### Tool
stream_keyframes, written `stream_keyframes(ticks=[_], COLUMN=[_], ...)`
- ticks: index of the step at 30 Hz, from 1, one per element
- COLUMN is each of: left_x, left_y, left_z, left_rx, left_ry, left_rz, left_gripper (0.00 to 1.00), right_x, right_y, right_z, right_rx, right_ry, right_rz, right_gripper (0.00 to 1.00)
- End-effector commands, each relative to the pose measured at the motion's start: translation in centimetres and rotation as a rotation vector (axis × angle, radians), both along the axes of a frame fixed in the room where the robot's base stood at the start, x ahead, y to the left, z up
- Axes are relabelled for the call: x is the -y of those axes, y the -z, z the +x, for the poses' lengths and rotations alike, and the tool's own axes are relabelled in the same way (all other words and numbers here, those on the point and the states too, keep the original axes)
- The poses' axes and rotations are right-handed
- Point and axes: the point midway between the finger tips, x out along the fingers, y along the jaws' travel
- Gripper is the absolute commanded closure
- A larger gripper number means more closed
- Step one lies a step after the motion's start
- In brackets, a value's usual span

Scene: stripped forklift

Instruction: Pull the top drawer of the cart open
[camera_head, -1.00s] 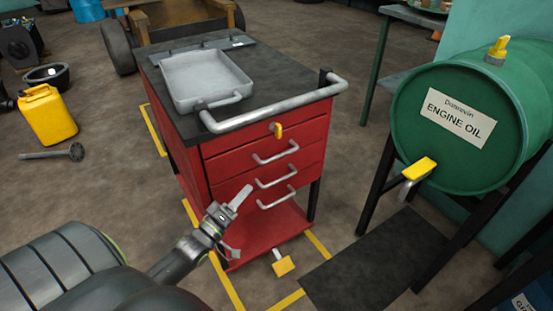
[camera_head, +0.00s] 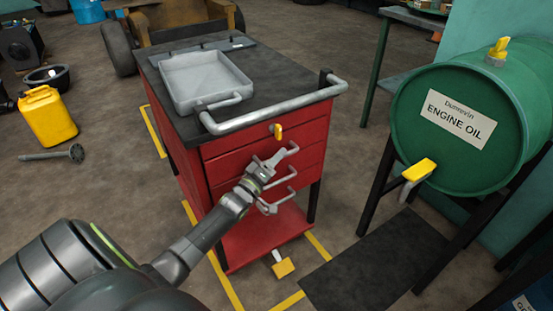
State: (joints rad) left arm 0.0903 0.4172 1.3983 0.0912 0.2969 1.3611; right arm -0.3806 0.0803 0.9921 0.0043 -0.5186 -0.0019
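The red cart (camera_head: 187,185) stands in the middle, with drawers stacked in its front. The top drawer (camera_head: 226,165) looks closed and flush. Its grey bar handle (camera_head: 293,149) is partly hidden by my gripper's upper finger. The handles below, middle (camera_head: 288,175) and lowest (camera_head: 289,196), are partly covered too. A yellow catch (camera_head: 278,131) sits on the front above the top handle. My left gripper (camera_head: 275,181) is open before the drawer fronts, its upper finger overlapping the top handle. I cannot tell whether it touches. My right gripper is not in view.
A grey rail (camera_head: 285,109) runs along the cart's top front edge, and a grey tray (camera_head: 205,78) sits on top. A yellow pedal (camera_head: 283,267) sticks out at the cart's foot. A green oil drum (camera_head: 440,155) stands at the right. Dark floor matting (camera_head: 375,262) lies before it.

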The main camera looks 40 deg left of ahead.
Motion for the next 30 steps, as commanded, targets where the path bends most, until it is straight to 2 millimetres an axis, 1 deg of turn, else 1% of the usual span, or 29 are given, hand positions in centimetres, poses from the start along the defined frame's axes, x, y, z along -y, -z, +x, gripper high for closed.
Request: stream_keyframes(ticks=[6, 7, 12, 15, 25, 30], left_x=[0.01, 0.01, 0.01, 0.01, 0.06, 0.51], left_y=[0.00, 0.00, -0.01, 0.00, 0.00, -0.03], left_z=[0.04, 0.04, 0.02, 0.02, -0.01, -0.22], left_rx=[0.000, 0.000, 0.000, 0.000, 0.000, -0.001], left_ry=[0.000, 0.000, 0.000, 0.000, 0.000, 0.000], left_rz=[0.000, 0.000, 0.000, 0.000, 0.000, -0.001], left_gripper=[0.66, 0.67, 0.89, 1.00, 1.00, 1.00], right_x=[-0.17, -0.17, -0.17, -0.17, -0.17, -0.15], right_y=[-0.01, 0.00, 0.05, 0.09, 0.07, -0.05], right_z=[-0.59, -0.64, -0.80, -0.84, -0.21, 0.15], right_rx=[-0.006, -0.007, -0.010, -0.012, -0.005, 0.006], right_ry=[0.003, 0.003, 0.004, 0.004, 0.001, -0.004], right_rz=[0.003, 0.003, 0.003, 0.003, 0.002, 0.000], right_gripper=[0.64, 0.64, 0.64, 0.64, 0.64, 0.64])
